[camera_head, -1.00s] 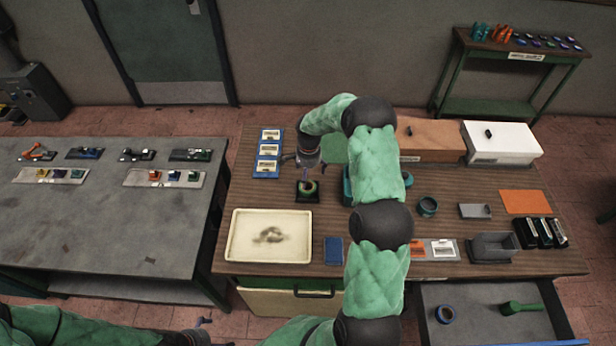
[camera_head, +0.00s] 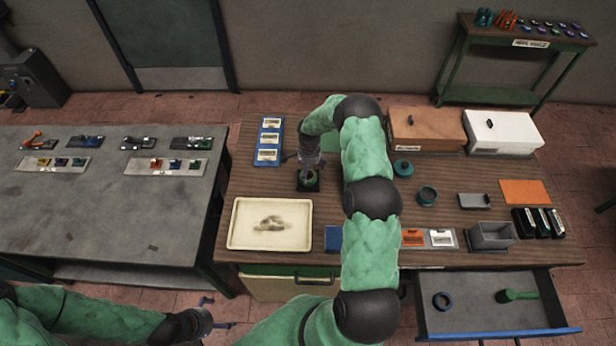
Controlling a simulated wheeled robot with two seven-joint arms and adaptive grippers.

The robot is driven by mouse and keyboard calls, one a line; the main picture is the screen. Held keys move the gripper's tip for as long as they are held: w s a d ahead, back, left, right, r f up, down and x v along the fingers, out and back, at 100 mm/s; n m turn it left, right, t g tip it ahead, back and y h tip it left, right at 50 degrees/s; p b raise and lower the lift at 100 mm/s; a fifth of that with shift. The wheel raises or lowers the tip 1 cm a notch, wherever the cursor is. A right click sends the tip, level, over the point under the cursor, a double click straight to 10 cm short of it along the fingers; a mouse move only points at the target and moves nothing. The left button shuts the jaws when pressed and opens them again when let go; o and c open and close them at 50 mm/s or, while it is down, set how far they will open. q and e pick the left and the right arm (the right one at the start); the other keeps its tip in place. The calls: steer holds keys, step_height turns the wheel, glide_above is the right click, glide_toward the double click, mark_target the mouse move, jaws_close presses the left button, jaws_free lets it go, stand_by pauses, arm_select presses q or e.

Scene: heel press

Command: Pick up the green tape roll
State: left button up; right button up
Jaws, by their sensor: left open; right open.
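The green tape roll (camera_head: 313,180) sits in a small black square holder (camera_head: 308,188) on the wooden workbench, behind the cream tray. My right gripper (camera_head: 307,170) points down at the roll from above, and its fingers partly cover it. It is open; whether the fingers touch the roll cannot be told. My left gripper (camera_head: 216,314) is open and empty, low at the front, in the gap between the grey table and the workbench.
A cream tray (camera_head: 235,242) stands in front of the roll, and a blue rack with labelled cards (camera_head: 258,153) is to its left. A brown box (camera_head: 430,128) and a white box (camera_head: 505,132) stand at the back. An open drawer (camera_head: 470,320) juts out front right.

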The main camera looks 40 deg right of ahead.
steer(key=shift+w+d+f, duration=0.1)
steer(key=shift+f, duration=1.25)
steer(key=c, duration=1.3)
steer(key=shift+r, duration=0.1)
